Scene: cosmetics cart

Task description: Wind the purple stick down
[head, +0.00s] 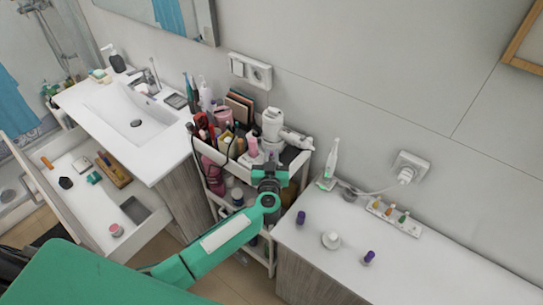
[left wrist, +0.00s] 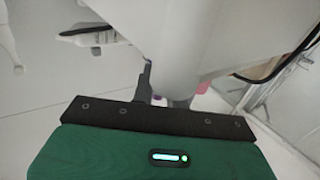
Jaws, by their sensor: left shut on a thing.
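Two small purple pieces stand on the right counter in the head view: a purple stick (head: 369,256) with a pale lower part, and a darker purple piece (head: 300,217) to its left. I cannot tell whether either is wound up. My left gripper (head: 268,172) is over the front of the cart, well to the left of both. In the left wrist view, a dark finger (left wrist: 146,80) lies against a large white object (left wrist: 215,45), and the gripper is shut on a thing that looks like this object. The grip is mostly hidden. My right gripper is out of view.
The cart (head: 303,162) is crowded with bottles and a white appliance (head: 272,125). The right counter (head: 420,262) holds a round white piece (head: 331,240), an electric toothbrush (head: 329,165) and a small rack (head: 393,218). A drawer (head: 150,222) stands open at left. The counter's right part is clear.

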